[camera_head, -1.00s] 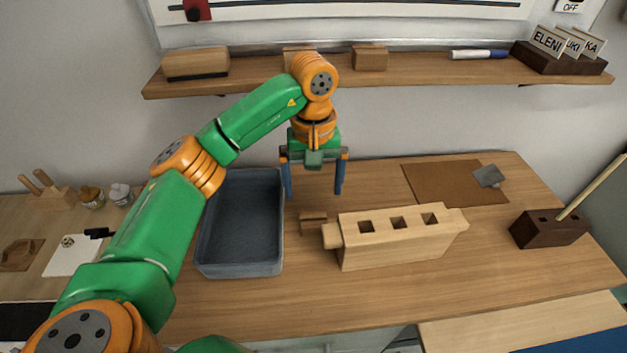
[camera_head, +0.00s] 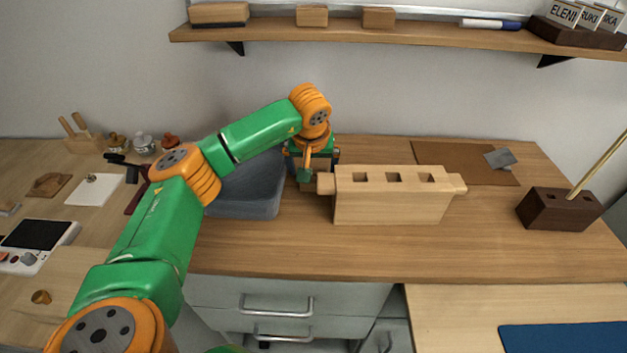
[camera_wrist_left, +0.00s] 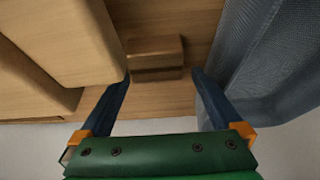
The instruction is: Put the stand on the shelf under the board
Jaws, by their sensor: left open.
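The stand, a small brown wooden block, shows in the left wrist view (camera_wrist_left: 155,55), lying on the table ahead of and between my fingertips. In the head view it is mostly hidden by my left gripper (camera_head: 312,176). That gripper points down over it, open and empty, and it also shows in the wrist view (camera_wrist_left: 161,76). The wooden shelf (camera_head: 400,33) runs along the wall above the table. Only the board's bottom edge (camera_head: 400,4) shows at the top. My right gripper is not in view.
A pale wooden block with square holes (camera_head: 395,205) stands close right of the stand; a grey-blue bin (camera_head: 250,207) is close left. The shelf holds an eraser (camera_head: 218,14), two small blocks (camera_head: 312,16) (camera_head: 378,17), markers (camera_head: 490,24) and a name-card holder (camera_head: 580,36). Shelf room is free between them.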

